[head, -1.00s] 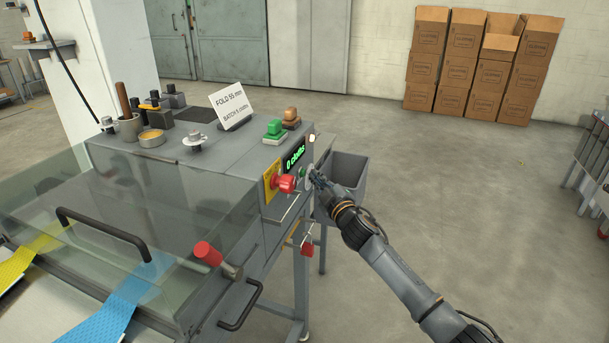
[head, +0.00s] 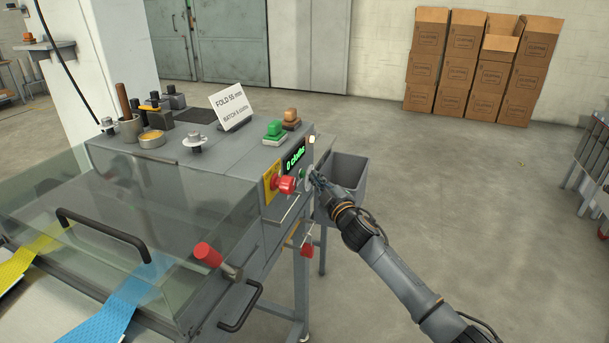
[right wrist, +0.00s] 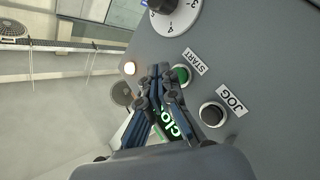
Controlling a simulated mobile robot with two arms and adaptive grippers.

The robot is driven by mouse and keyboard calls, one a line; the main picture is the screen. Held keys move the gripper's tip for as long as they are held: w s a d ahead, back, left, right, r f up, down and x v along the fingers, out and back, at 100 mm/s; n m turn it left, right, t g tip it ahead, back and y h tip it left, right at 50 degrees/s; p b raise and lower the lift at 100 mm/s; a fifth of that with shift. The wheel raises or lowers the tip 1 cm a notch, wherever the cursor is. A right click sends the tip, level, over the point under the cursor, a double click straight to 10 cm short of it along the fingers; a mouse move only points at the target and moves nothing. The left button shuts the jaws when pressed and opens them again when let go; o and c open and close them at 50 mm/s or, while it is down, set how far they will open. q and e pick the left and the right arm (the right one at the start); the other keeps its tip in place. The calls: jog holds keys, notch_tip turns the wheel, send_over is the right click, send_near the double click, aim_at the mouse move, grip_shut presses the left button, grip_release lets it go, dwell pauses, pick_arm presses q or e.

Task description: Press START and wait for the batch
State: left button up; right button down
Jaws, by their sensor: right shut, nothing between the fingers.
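The green START button (right wrist: 181,74) is on the grey machine panel, beside its START label (right wrist: 196,61) in the right wrist view. My right gripper (right wrist: 160,71) is shut and empty, its fingertips close beside the button; I cannot tell whether they touch the panel. In the head view, the right gripper (head: 315,177) is at the machine's right end face, just right of the red knob (head: 287,185). The green display (head: 296,159) above reads 0 cloths. My left gripper is not in view.
A black JOG button (right wrist: 212,114) and a numbered dial (right wrist: 176,17) flank START. A grey bin (head: 346,172) stands behind my right gripper. A clear cover (head: 150,215) spans yellow and blue cloth strips. Open floor lies to the right, with stacked cartons (head: 470,70) behind.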

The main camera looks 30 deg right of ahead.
jog(key=shift+w, duration=0.1)
dwell(0.3)
jog(key=shift+w+a, duration=0.25)
jog(key=shift+a, duration=0.05)
